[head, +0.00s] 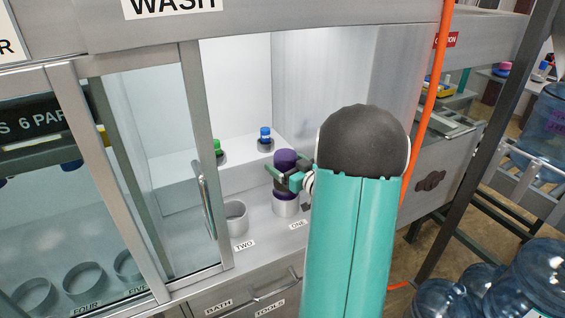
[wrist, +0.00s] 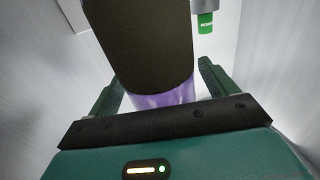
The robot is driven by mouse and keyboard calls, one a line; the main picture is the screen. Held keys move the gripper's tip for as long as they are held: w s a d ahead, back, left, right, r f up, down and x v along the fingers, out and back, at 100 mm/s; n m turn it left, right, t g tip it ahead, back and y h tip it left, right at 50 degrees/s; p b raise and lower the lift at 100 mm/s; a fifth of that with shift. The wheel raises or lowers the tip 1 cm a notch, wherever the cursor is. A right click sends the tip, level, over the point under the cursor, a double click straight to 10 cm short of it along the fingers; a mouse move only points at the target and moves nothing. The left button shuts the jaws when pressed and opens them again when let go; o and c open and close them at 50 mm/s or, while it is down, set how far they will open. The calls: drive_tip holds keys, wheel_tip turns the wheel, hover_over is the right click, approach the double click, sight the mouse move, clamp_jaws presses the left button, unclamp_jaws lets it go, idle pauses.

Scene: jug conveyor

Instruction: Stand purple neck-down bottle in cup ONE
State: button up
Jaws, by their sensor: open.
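The purple bottle (head: 286,157) stands upright in the cup labelled ONE (head: 286,208), inside the wash cabinet. Its purple end shows at the top, a dark band around its middle, and purple again just above the cup's rim. Its lower end is hidden in the cup. My gripper (head: 281,178) is at the bottle's middle, with a finger on either side. In the wrist view the bottle's dark band (wrist: 150,50) fills the space between the open fingers, with purple (wrist: 165,95) nearest the palm. I cannot tell if either finger touches it.
Cup TWO (head: 236,217) stands empty to the left. A green bottle (head: 218,147) and a blue bottle (head: 265,136) stand on the raised shelf behind. The sliding glass door (head: 150,150) is at left, and the cabinet's right wall (head: 340,70) is behind my arm.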

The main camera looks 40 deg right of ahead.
drive_tip(key=s+a, duration=0.1)
drive_tip(key=s, duration=0.9)
drive_tip(key=shift+s, duration=0.3)
